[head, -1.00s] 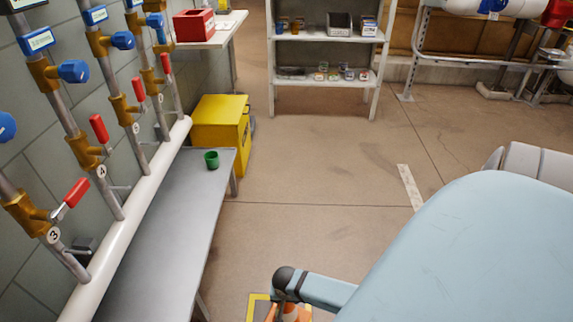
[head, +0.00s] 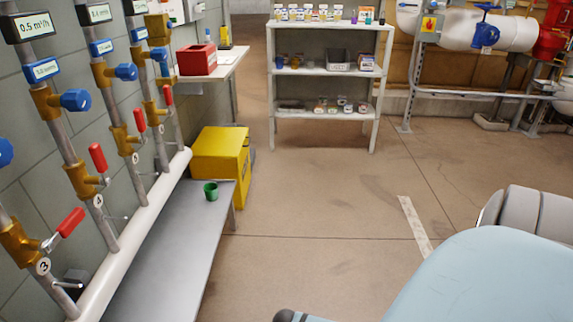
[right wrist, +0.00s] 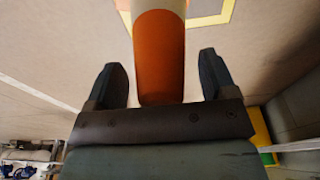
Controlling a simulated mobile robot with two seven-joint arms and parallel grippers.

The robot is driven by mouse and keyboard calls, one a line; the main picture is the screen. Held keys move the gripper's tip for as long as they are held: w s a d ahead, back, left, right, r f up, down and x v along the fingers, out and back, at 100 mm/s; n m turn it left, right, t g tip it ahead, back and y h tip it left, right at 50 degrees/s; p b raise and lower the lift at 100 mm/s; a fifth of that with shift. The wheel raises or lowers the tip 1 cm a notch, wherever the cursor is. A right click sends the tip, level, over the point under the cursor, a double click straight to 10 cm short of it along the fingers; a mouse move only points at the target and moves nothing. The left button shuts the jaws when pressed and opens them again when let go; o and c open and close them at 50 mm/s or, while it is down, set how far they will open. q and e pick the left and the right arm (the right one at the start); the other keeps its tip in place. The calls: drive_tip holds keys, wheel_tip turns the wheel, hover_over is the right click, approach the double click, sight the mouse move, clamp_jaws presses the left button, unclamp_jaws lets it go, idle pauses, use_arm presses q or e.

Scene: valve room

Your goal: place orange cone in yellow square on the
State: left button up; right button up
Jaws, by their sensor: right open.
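The orange cone (right wrist: 158,45) is in the right wrist view, orange with a pale band at the top edge of the picture. My right gripper (right wrist: 163,63) is open, with one finger on each side of the cone and visible gaps between. The yellow square (right wrist: 229,10) is a yellow outline on the floor, partly seen behind the cone at the top. I cannot tell whether the cone stands inside it. In the head view neither cone nor square shows. My left gripper is not in view.
In the head view, a grey bench (head: 165,255) with a green cup (head: 211,192) runs along the valve pipes at left. A yellow cabinet (head: 218,165) stands behind it. A shelf (head: 325,67) stands at the back. The middle floor is clear.

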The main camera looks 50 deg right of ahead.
drive_tip(key=r+p, duration=0.1)
drive_tip(key=r, duration=0.1)
drive_tip(key=r+p, duration=0.1)
drive_tip(key=r, duration=0.1)
drive_tip(key=r+p, duration=0.2)
drive_tip(key=shift+s+a+r, duration=0.25)
drive_tip(key=shift+a, duration=0.1)
drive_tip(key=r, duration=0.1)
drive_tip(key=r+p, duration=0.1)
drive_tip(key=r, duration=0.1)
drive_tip(key=r+p, duration=0.1)
drive_tip(key=shift+s+a+r, duration=0.15)
drive_tip(key=shift+s+a, duration=0.05)
drive_tip(key=shift+a, duration=0.05)
drive_tip(key=shift+s+a+r, duration=0.1)
drive_tip(key=shift+r, duration=0.5)
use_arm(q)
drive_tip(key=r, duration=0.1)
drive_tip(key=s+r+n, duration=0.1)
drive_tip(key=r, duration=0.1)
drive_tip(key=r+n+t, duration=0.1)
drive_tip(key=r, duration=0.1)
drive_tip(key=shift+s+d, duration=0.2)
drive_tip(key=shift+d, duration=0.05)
